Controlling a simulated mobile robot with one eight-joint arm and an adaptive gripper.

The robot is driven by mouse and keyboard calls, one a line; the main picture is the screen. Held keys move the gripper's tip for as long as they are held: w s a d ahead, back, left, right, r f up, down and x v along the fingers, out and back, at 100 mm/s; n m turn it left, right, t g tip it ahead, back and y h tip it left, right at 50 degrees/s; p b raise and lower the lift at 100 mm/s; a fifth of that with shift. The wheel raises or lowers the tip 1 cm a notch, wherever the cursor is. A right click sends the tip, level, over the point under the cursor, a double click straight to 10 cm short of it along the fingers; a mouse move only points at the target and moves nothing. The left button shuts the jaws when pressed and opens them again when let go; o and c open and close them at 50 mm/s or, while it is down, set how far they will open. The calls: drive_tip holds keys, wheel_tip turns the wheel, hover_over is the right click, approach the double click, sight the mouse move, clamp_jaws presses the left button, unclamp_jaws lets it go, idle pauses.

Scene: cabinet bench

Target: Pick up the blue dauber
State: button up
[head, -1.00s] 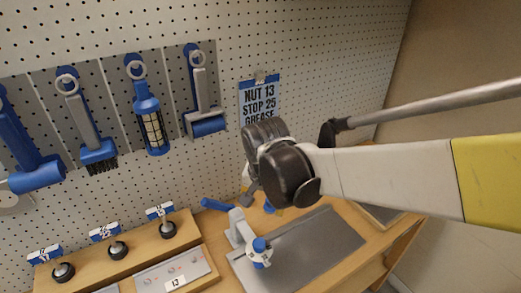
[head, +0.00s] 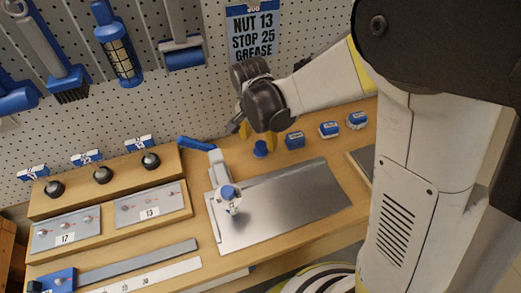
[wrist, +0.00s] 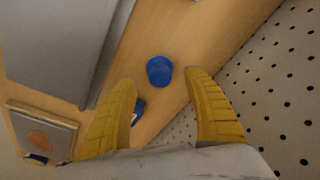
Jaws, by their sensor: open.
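The blue dauber, a small round blue piece (head: 260,149), stands on the wooden bench behind the metal plate, near the pegboard. In the wrist view it is a blue cylinder (wrist: 159,71) seen from above, just beyond and between the fingertips. My gripper (wrist: 161,80) has two yellow fingers spread apart with nothing between them. In the head view my gripper (head: 241,129) is above and slightly left of the dauber, its fingers partly hidden by my wrist.
A white and blue press-like tool (head: 228,194) stands on the grey metal plate (head: 290,205). Blue-and-white blocks (head: 295,140) stand right of the dauber. The pegboard (wrist: 265,95) rises close beside my gripper. A wooden rack with black knobs (head: 102,176) is at left.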

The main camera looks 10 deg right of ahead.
sight(261, 144)
drive_tip(key=f, duration=0.1)
drive_tip(key=f+b, duration=0.1)
drive_tip(key=f, duration=0.1)
drive_tip(key=f+b, duration=0.1)
drive_tip(key=shift+w+d+f, duration=0.25)
drive_tip(key=shift+w+f, duration=0.1)
drive_tip(key=shift+w, duration=0.05)
drive_tip(key=shift+r, duration=0.1)
clamp_jaws()
drive_tip(key=shift+s, duration=0.1)
drive_tip(key=shift+r, duration=0.1)
wheel_tip(261, 144, up, 5)
drive_tip(key=shift+f+p, duration=0.2)
drive_tip(key=shift+p, duration=1.05)
drive_tip(key=s+d+r+p, duration=0.3)
drive_tip(key=s+d+r, duration=0.2)
drive_tip(key=s, duration=0.5)
drive_tip(key=shift+s+r+p, duration=0.25)
drive_tip(key=shift+r+p, duration=0.05)
drive_tip(key=shift+r, duration=0.35)
drive_tip(key=c, duration=1.2)
unclamp_jaws()
drive_tip(key=shift+c, duration=0.2)
